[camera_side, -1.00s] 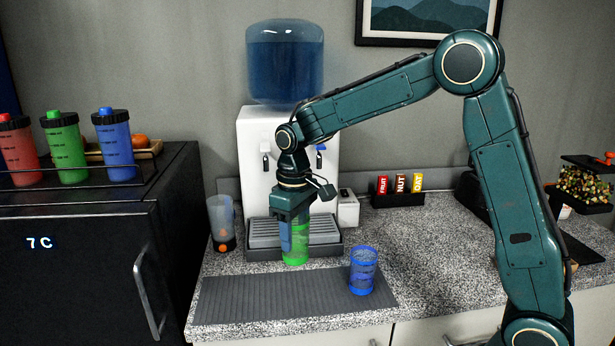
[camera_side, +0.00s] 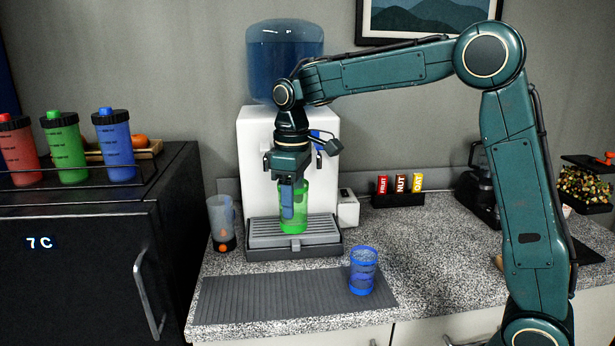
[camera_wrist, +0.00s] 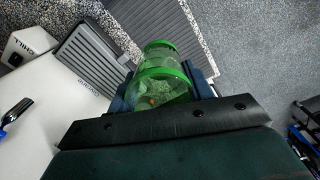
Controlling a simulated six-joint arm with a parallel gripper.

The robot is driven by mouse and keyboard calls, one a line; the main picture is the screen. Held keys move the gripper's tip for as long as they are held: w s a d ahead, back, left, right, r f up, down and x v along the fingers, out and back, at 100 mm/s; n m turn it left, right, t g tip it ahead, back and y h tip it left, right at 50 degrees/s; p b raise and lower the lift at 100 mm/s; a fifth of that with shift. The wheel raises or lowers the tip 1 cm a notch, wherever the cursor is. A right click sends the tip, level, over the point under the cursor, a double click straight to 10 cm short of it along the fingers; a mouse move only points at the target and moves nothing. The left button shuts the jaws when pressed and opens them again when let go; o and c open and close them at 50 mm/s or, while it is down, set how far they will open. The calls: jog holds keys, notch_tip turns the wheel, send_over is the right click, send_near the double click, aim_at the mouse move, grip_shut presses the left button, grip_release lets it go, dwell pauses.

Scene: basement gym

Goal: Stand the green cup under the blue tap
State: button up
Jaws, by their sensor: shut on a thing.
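The green cup (camera_side: 295,216) is clear with green bands and upright. My gripper (camera_side: 287,200) is shut on it, in front of the white water dispenser (camera_side: 259,150). The cup's base appears over the drip tray (camera_side: 270,238); I cannot tell whether it touches. The blue tap (camera_side: 316,139) is on the dispenser's right side, partly behind my wrist. In the wrist view the cup (camera_wrist: 165,75) sits between my fingers, and the blue tap (camera_wrist: 15,113) is at the left edge.
A blue cup (camera_side: 363,272) stands on the grey ribbed mat (camera_side: 270,300). A black snack rack (camera_side: 398,200) is farther right.

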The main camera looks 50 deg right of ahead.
aim_at(294, 220)
notch_tip(294, 220, down, 18)
jog(key=shift+r, duration=0.25)
dwell(0.6)
jog(key=shift+f, duration=0.15)
jog(key=o, duration=1)
jog(key=shift+c, duration=0.2)
notch_tip(294, 220, up, 12)
jog(key=shift+f, duration=0.1)
jog(key=shift+r, duration=0.3)
